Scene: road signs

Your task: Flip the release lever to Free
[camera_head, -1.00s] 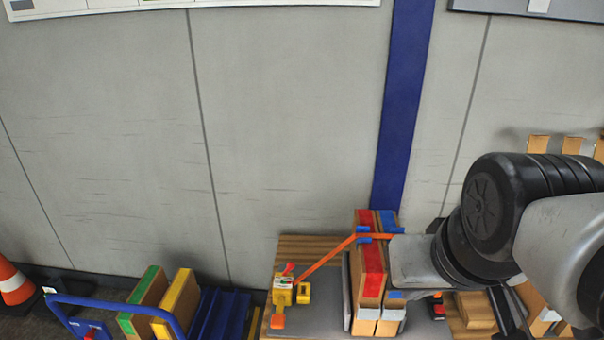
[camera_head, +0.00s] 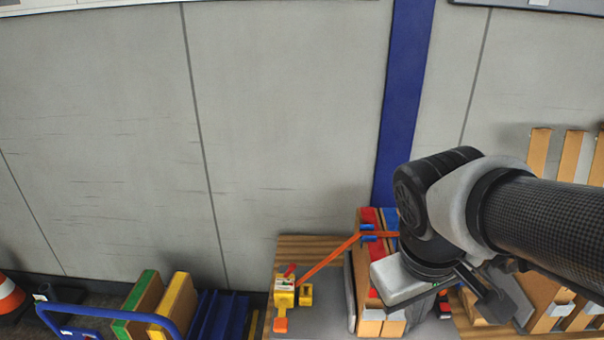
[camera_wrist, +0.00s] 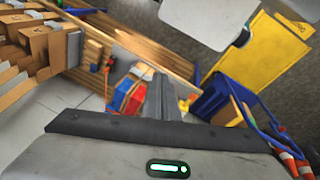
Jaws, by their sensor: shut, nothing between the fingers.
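A yellow ratchet-like device (camera_head: 284,292) sits at the left of a pallet against the wall, with a small red lever-like part (camera_head: 290,270) on top and an orange tab (camera_head: 280,325) below. I cannot read any Free marking. An orange strap (camera_head: 325,261) runs from it to boxes with red and blue bands (camera_head: 371,258). In the wrist view, my gripper (camera_wrist: 161,78) is shut and empty, its fingers pointing towards the pallet. They overlap the boxes (camera_wrist: 126,98) in the picture, apart from the yellow device (camera_wrist: 187,103).
A blue cart (camera_head: 105,307) with green- and yellow-banded boxes (camera_head: 140,297) stands left of the pallet. A striped cone (camera_head: 10,295) is at the far left. A yellow panel (camera_wrist: 258,52) shows in the wrist view.

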